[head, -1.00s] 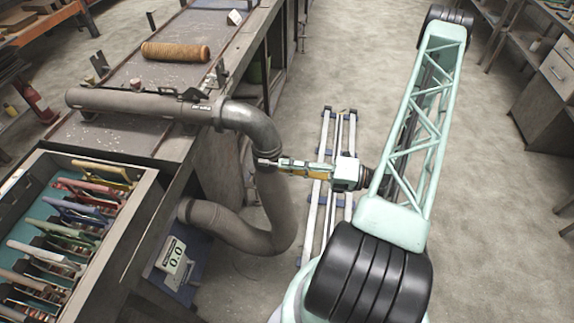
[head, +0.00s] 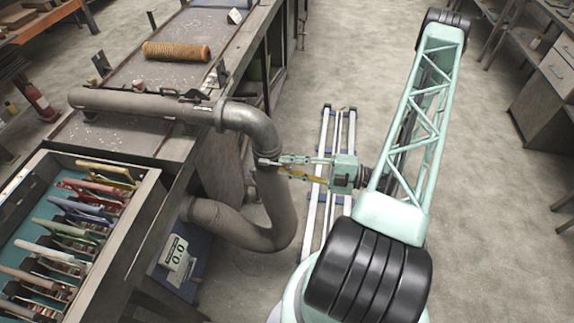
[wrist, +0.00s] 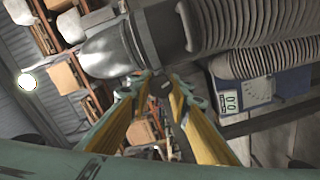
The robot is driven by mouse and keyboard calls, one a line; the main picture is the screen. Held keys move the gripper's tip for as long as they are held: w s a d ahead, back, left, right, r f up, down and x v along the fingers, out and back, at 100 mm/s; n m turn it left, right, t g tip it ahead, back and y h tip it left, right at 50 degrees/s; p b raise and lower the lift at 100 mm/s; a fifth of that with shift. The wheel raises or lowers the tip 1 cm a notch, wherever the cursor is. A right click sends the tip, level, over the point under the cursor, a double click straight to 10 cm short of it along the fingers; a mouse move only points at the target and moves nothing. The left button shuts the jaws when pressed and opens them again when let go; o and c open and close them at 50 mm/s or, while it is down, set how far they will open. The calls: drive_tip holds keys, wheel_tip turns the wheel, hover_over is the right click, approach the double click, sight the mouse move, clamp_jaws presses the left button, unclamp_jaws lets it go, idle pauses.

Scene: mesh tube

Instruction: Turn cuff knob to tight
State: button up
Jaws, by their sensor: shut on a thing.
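The cuff (head: 268,159) circles the joint where the grey metal elbow (head: 250,121) meets the ribbed grey hose (head: 276,205). My gripper (head: 266,162) reaches it from the right, and its fingers are shut on the small cuff knob. In the wrist view the knob (wrist: 160,86) shows as a small dark piece between the fingertips, just below the pipe joint. The fingers hide most of it, and I cannot read any tight or loose mark.
The hose bends down and back left to a blue unit with a display (head: 175,252) reading 0.0. A drawer of colored-handled tools (head: 75,230) stands front left. A tan mesh tube (head: 176,51) lies on the bench.

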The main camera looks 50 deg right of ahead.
drive_tip(key=shift+m, duration=0.5)
drive_tip(key=o, duration=0.9)
drive_tip(key=shift+s, duration=0.1)
drive_tip(key=shift+v, duration=5.85)
